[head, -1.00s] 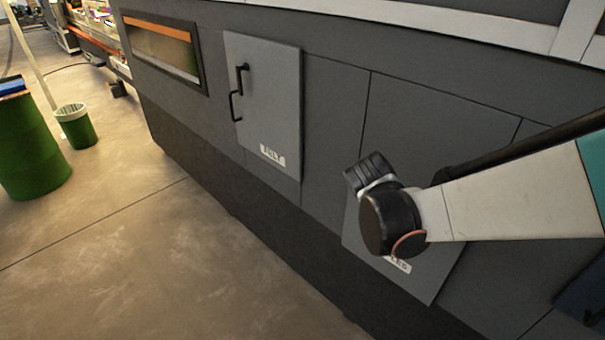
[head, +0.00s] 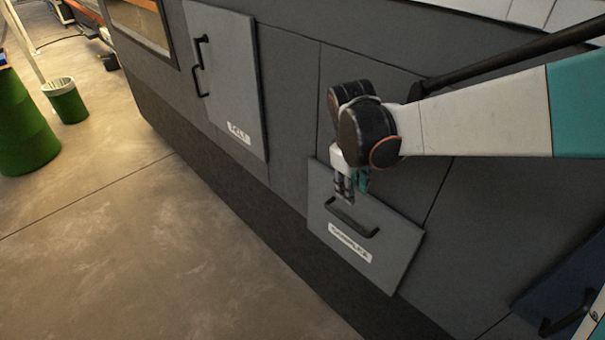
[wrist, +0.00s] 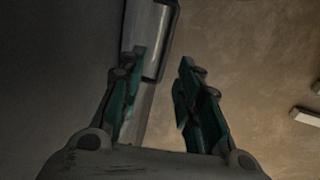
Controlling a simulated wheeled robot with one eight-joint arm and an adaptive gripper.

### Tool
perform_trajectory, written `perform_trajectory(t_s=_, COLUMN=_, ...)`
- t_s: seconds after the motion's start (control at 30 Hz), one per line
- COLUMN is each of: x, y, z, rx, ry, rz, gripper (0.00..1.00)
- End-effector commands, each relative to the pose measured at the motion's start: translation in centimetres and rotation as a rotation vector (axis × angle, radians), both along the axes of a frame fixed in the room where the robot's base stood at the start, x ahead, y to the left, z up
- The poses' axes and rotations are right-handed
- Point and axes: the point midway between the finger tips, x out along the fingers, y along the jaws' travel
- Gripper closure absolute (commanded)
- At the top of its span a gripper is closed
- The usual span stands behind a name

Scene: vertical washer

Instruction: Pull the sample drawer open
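The sample drawer (head: 393,250) is a light grey panel low on the dark machine front, with a white label, partly blurred, reading like "SAMPLES". It looks shut against the front. Its black bar handle (head: 365,232) is above the label. My gripper (head: 350,196) hangs just above the handle's left end, and a gap or contact cannot be told there. In the wrist view my gripper (wrist: 162,66) has its two green fingers spread apart with nothing held. A dark bar, apparently the handle (wrist: 168,45), lies ahead between the fingertip lines, beyond the tips.
A grey door (head: 225,75) with a black handle and a label is on the machine to the left. A dark blue panel (head: 560,290) with a handle is at the lower right. A green bin (head: 66,102) and green drum stand far left. The floor (head: 150,260) before the machine is clear.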

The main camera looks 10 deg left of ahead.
Motion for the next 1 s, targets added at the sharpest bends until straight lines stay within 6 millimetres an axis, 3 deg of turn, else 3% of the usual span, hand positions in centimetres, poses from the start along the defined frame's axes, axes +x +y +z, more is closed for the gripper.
perform_trajectory(t_s=0.03, x=-1.5, y=0.8, z=0.0, rx=0.0, ry=0.0, rz=0.025, gripper=0.69)
perform_trajectory(t_s=0.27, x=-1.2, y=0.6, z=-2.5, rx=-0.001, ry=-0.001, rz=0.023, gripper=0.69)
perform_trajectory(t_s=0.8, x=0.4, y=-0.5, z=-11.0, rx=-0.002, ry=-0.001, rz=0.019, gripper=0.69)
perform_trajectory(t_s=1.0, x=0.7, y=-0.8, z=-12.9, rx=-0.002, ry=-0.001, rz=0.018, gripper=0.69)
